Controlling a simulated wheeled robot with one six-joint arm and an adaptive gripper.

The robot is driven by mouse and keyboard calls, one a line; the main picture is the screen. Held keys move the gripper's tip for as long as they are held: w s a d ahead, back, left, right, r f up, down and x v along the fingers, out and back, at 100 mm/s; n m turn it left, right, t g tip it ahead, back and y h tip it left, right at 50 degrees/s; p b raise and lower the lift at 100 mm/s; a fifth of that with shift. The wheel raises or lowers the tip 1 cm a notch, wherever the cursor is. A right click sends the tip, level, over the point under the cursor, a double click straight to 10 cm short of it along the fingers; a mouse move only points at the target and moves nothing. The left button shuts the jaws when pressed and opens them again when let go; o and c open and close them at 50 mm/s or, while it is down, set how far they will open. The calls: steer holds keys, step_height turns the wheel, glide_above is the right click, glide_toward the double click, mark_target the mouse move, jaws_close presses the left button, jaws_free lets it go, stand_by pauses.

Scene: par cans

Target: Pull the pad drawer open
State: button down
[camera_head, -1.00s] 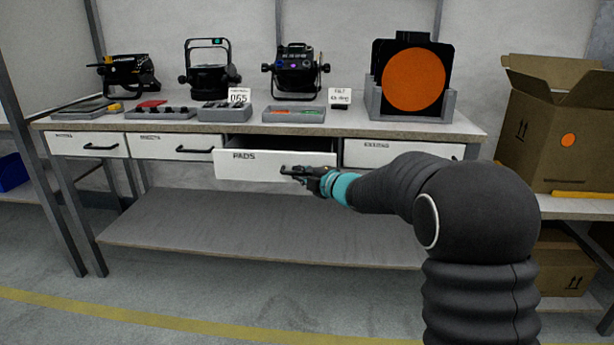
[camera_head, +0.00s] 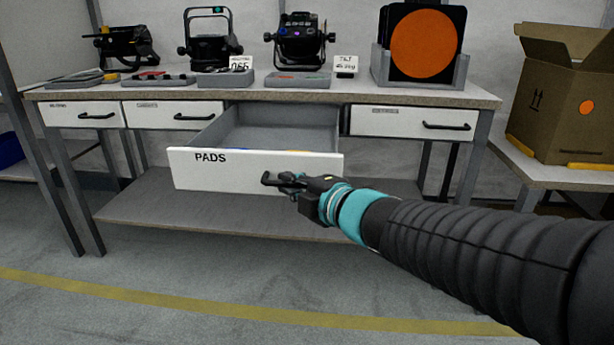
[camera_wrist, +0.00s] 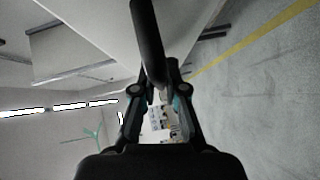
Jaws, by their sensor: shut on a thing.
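The pad drawer (camera_head: 228,176), with a white front labelled PADS, stands well out from under the workbench in the head view. Its grey inside shows, with a little blue and yellow just behind the front edge. My gripper (camera_head: 283,181) is at the right half of the drawer front, shut on the dark drawer handle (camera_head: 266,179). In the wrist view the dark handle bar (camera_wrist: 147,45) runs in between the fingers of my gripper (camera_wrist: 158,95). Most of the drawer's floor is hidden by its front.
The workbench (camera_head: 300,95) carries several stage lights, grey trays and an orange disc (camera_head: 425,45). Shut drawers (camera_head: 172,114) flank the open one. A cardboard box (camera_head: 555,110) stands on a side table at right. The floor in front is clear, with a yellow line (camera_head: 200,304).

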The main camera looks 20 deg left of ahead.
steer(key=shift+s+d, duration=0.15)
steer(key=shift+s, duration=0.7)
steer(key=c, duration=1.2)
jaws_free()
steer(key=shift+d, duration=0.1)
steer(key=v, duration=1.1)
steer(key=shift+s+d, duration=0.3)
